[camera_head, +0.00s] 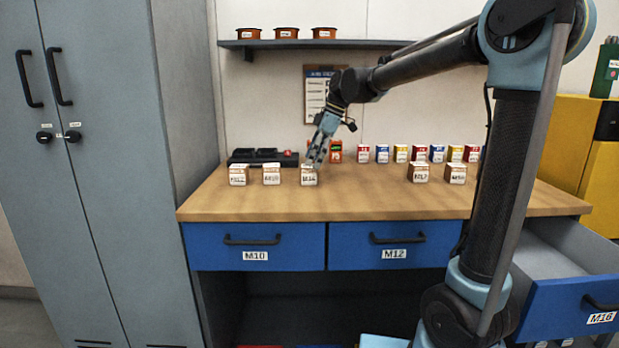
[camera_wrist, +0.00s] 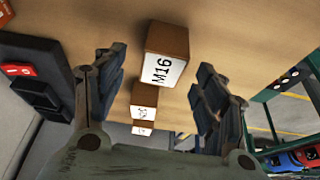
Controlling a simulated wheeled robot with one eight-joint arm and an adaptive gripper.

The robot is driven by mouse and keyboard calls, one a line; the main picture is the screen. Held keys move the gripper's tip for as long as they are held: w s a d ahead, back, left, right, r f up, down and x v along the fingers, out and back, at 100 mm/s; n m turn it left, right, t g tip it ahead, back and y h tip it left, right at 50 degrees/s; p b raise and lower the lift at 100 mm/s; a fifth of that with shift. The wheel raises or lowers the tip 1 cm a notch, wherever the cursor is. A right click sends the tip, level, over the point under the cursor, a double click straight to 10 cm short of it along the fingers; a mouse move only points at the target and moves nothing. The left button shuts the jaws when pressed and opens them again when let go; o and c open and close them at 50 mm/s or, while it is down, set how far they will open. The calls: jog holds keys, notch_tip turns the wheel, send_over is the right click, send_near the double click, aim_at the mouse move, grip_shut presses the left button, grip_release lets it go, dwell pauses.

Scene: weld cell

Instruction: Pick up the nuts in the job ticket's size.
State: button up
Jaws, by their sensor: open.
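The job ticket (camera_head: 316,92) hangs on the back wall, partly behind my arm; its size is too small to read. A small brown box (camera_head: 309,177) with a white label stands on the bench under my gripper (camera_head: 317,153). In the wrist view a box labelled M16 (camera_wrist: 167,52) stands between and beyond my open, empty fingers (camera_wrist: 160,85), not visibly touched. Two similar labelled boxes (camera_head: 238,175) (camera_head: 271,175) stand to its left, and two more (camera_head: 418,172) (camera_head: 455,174) to its right; their labels are hard to read.
A black tray (camera_head: 262,158) lies behind the boxes at the left. Several coloured boxes (camera_head: 401,153) line the bench's back. Drawers M10 (camera_head: 205,247) and M12 (camera_head: 345,254) are shut; drawer M16 (camera_head: 560,312) stands open at right. The bench middle is clear.

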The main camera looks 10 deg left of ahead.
aim_at(309, 168)
jog(key=shift+x, duration=2.15)
jog(key=shift+s, duration=0.1)
jog(key=c, duration=1.5)
